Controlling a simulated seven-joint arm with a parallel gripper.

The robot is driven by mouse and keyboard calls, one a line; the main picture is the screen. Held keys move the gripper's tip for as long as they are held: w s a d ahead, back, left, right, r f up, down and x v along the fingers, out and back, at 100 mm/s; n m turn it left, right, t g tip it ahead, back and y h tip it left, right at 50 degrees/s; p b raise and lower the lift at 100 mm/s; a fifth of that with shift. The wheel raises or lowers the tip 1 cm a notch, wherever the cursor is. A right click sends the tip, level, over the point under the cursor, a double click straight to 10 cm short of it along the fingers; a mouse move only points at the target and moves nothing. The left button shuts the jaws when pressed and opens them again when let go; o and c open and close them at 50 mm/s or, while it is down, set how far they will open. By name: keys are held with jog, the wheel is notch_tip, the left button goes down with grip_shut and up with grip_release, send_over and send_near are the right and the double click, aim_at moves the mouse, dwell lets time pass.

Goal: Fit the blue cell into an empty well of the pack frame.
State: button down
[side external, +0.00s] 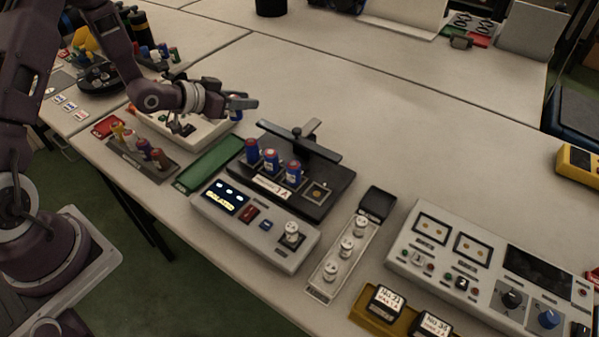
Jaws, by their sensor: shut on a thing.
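My gripper (240,105) is at the upper left, above the right end of a white tray (205,138). It is shut on a blue cell (236,115), which shows just below the fingers and is partly hidden by them. The black pack frame (333,178) lies to the right and nearer the camera. Three blue cells with red parts, the left (252,151), middle (270,161) and right (293,173), stand in a row in it. An empty square well (318,193) shows at its right end. A dark cross-shaped bar (300,141) stands at its back.
A green strip (210,163) lies between tray and frame. A grey control box (255,225) sits in front of the frame. A holder with white knobs (345,245) and a large panel (490,265) are right. The table behind the frame is clear.

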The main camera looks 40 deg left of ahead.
jog(key=d+r, duration=0.1)
jog(key=d, duration=0.3)
jog(key=d+r, duration=0.1)
jog(key=d, duration=0.4)
jog(key=d+r, duration=0.1)
jog(key=d, duration=0.4)
jog(key=shift+r, duration=0.3)
notch_tip(320, 180, up, 3)
send_over(325, 187)
jog(key=s+a, duration=0.1)
jog(key=s, duration=0.3)
notch_tip(325, 187, down, 13)
jog(key=shift+f, duration=0.3)
jog(key=shift+r+x, duration=0.15)
jog(key=shift+x, duration=0.9)
jog(key=shift+r+x, duration=0.2)
jog(key=shift+x, duration=0.85)
jog(key=shift+w+d+f, duration=0.1)
jog(key=shift+w+f, duration=0.1)
jog(key=shift+f, duration=0.1)
jog(key=c, duration=1.1)
grip_release()
jog(key=shift+o, duration=0.2)
